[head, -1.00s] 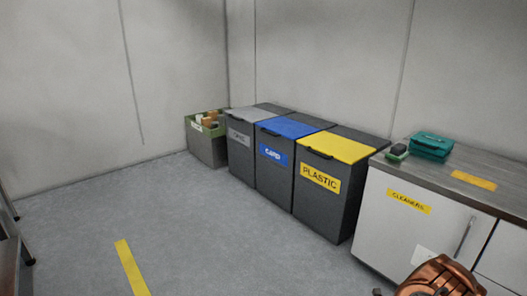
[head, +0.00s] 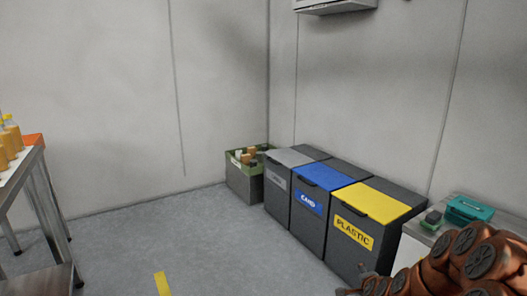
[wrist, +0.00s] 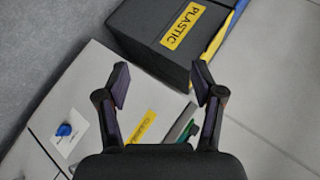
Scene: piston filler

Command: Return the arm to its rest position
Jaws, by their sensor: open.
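My gripper (wrist: 162,84) shows in the wrist view with its two dark fingers spread apart and nothing between them. It hangs in front of the white cabinet and the dark bin with the yellow PLASTIC label (wrist: 184,26). My copper-coloured arm (head: 455,265) fills the lower right corner of the head view, folded and in front of the cabinet. The fingers cannot be made out clearly in the head view.
The PLASTIC bin (head: 343,240), the blue-lidded CARD bin (head: 307,217) and a grey-lidded bin (head: 278,195) stand along the wall. A green crate (head: 240,181) stands beyond them. A teal box (head: 469,209) sits on the cabinet. A metal table (head: 36,150) with bottles stands left. Middle floor is clear.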

